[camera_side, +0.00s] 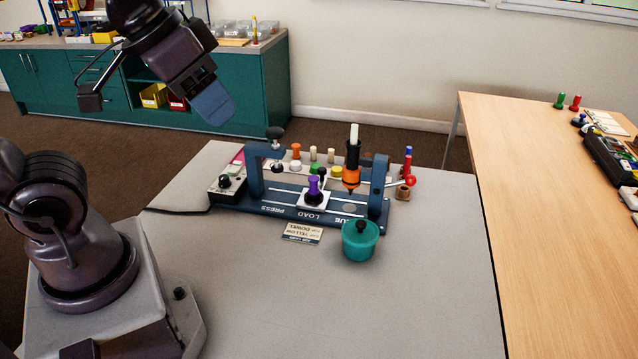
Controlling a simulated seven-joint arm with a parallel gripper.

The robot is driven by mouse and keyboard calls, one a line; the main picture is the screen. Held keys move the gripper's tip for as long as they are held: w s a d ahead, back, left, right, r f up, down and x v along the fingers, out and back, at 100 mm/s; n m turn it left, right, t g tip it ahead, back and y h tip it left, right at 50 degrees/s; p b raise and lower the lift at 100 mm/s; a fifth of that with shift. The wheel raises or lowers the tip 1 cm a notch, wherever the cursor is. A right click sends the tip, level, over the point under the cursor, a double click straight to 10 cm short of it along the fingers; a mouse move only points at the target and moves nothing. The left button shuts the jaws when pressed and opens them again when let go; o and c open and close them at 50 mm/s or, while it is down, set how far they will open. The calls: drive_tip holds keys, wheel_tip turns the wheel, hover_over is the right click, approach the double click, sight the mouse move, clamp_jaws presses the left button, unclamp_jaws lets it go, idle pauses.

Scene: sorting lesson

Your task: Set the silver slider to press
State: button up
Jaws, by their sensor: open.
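The silver slider (325,207) is a pale square plate on the rails of a blue fixture (235,203). It stands at the LOAD mark, with PRESS to its left and GLUE to its right. A purple peg-like piece (313,186) stands upright on the slider, with dark parts around it. The PRESS mark (272,209) is on the fixture's front edge, beside the left blue post. My gripper (214,106) is open, high up left of the fixture and well apart from the slider. Only its blue fingertip side shows clearly; the gap between the fingers is hidden.
An orange and black nozzle (351,168) hangs over the GLUE end. Several coloured pegs are behind the rails. A control box (227,186) is at the left. The table's front is clear.

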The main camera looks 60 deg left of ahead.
drive_tip(key=w+a+r+n+g+h, duration=0.15)
drive_tip(key=w+a+n, duration=0.25)
drive_tip(key=w+n, duration=0.6)
drive_tip(key=n+g+y, duration=0.2)
drive_tip(key=n+g, duration=0.2)
drive_tip(key=n, duration=2.1)
hover_over(322, 168)
wheel_tip(322, 168, down, 20)
drive_tip(key=shift+h, duration=0.25)
wheel_tip(322, 168, down, 13)
drive_tip(key=shift+d+f, duration=0.1)
drive_tip(key=shift+f, duration=0.1)
clamp_jaws()
